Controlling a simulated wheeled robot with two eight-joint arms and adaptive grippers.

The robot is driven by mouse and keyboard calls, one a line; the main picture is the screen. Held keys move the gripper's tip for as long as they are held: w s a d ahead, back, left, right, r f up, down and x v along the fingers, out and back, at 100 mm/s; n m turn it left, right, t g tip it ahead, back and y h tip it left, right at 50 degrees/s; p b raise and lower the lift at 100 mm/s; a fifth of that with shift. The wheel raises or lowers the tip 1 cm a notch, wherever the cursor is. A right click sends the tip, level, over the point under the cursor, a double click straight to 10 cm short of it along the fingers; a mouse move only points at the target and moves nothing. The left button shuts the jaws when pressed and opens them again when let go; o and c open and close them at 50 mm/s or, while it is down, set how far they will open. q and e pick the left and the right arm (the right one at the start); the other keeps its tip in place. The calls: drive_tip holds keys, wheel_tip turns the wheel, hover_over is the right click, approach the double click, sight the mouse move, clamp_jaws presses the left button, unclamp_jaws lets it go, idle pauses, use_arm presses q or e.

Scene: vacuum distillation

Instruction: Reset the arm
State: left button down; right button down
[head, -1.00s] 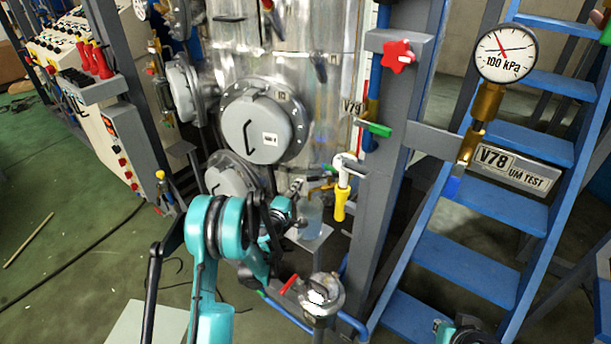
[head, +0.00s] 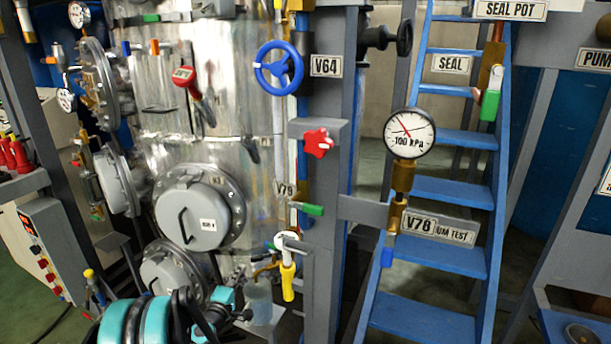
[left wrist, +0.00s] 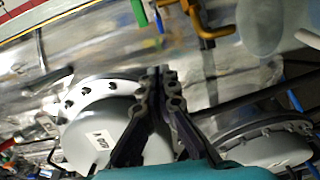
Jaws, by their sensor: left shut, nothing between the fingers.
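In the head view my left arm, teal and black, is folded at the bottom left of centre, in front of the lower part of the steel vessel (head: 165,90). Its gripper is hard to make out there among the dark links. In the left wrist view my left gripper (left wrist: 161,76) has its two dark fingers together with nothing between them. Behind it are two round grey hatches, the left one (left wrist: 100,130) and the right one (left wrist: 262,150). My right gripper is not in view.
A yellow-handled valve (head: 288,280) and a clear container (head: 258,303) are close to my left arm. A grey post carries a red star knob (head: 318,142) and blue handwheel (head: 278,68). A pressure gauge (head: 409,133) stands before blue stairs (head: 430,260).

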use_arm(q)
drive_tip(key=s+d+r+m+g+h, duration=0.2)
drive_tip(key=s+d+r+m+g, duration=0.3)
drive_tip(key=s+d+r+m, duration=0.7)
drive_tip(key=s+a+f+m+g+y, duration=0.2)
drive_tip(key=s+f, duration=0.1)
drive_tip(key=s, duration=1)
drive_tip(key=s+a+f+m+g+y, duration=0.1)
drive_tip(key=s+a+f+g+y, duration=0.1)
drive_tip(key=s, duration=1)
drive_tip(key=shift+s+a+f+m+g, duration=0.2)
drive_tip(key=shift+s+f+m+g, duration=0.2)
drive_tip(key=shift+f+g, duration=0.3)
